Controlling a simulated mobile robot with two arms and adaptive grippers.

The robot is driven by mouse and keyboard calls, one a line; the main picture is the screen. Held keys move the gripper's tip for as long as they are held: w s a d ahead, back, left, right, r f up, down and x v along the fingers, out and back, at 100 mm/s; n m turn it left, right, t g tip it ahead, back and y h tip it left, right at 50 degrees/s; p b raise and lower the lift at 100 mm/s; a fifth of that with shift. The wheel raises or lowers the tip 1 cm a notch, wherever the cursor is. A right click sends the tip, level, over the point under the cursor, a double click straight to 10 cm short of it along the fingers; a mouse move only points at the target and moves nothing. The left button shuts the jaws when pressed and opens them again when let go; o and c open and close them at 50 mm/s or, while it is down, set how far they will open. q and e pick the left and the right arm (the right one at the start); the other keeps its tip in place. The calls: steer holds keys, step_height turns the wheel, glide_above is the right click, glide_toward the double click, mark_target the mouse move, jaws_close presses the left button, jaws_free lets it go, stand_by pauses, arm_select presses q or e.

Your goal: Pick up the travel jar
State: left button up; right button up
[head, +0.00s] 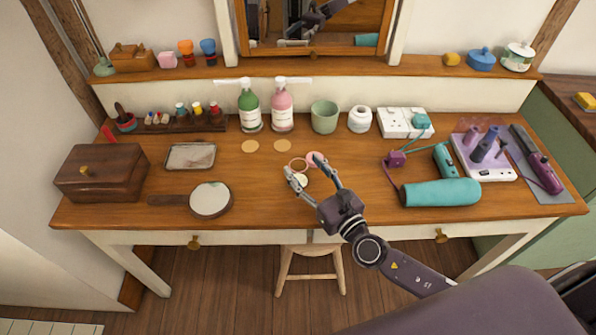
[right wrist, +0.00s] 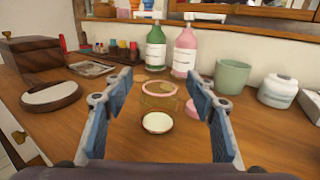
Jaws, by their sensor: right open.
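A small clear jar with a pink rim (right wrist: 160,90), which looks like the travel jar, stands on the wooden dressing table; its ring-shaped rim also shows in the head view (head: 298,165). A small round cream-white piece (right wrist: 157,123) lies just in front of it, and a pink disc (right wrist: 196,107) lies to its right. My right gripper (right wrist: 157,112) is open, with its blue-padded fingers either side of the white piece and the jar behind it. In the head view the right gripper (head: 304,168) is low over the table, touching nothing that I can make out. My left gripper is not in view.
Green (head: 250,108) and pink (head: 282,108) pump bottles, a green cup (head: 324,116) and a white pot (head: 359,119) stand behind. A hand mirror (head: 210,199) lies left. A teal hairdryer (head: 440,192) lies right.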

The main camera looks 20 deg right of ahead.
mark_target(299, 161)
steer(key=x, duration=0.3)
steer(key=shift+w+f, duration=0.2)
steer(key=shift+c, duration=1)
steer(key=c, duration=0.5)
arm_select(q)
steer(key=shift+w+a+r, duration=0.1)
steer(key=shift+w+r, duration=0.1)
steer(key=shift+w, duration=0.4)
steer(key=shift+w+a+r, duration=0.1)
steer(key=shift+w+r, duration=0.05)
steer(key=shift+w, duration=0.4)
arm_select(e)
jaws_close()
